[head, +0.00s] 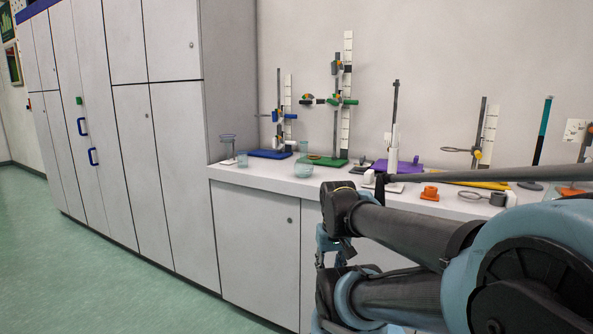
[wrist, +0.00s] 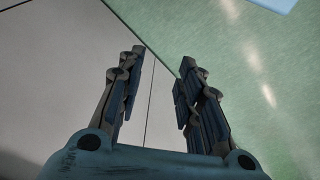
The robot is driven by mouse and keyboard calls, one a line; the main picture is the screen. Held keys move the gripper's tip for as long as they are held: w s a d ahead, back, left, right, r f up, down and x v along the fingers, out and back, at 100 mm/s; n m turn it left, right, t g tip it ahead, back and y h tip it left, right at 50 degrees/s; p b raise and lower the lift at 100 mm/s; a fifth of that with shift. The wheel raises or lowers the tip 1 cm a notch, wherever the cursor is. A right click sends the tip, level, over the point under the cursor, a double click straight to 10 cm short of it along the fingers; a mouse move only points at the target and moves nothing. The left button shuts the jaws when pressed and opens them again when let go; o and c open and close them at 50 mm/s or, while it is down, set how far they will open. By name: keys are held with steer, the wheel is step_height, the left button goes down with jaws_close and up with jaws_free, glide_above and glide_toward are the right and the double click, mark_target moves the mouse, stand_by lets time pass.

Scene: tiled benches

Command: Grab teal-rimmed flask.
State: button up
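Glassware stands at the left end of the white bench in the head view. A clear beaker-like glass (head: 304,169) with a greenish-teal tint and rim stands at the front edge. A taller glass vessel (head: 228,148) with a bluish-purple rim stands at the far left corner, with a small glass (head: 242,159) beside it. I cannot tell surely which is the teal-rimmed flask. My gripper (wrist: 158,75) is open and empty in the wrist view, its fingers apart. In the head view it hangs low in front of the bench, partly hidden by my arm. No glassware shows in the wrist view.
An orange piece (head: 430,193) lies farther right. Tall grey cabinets (head: 180,170) close off the left; green floor (head: 90,270) is clear.

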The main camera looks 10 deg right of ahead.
steer(key=shift+w, duration=0.3)
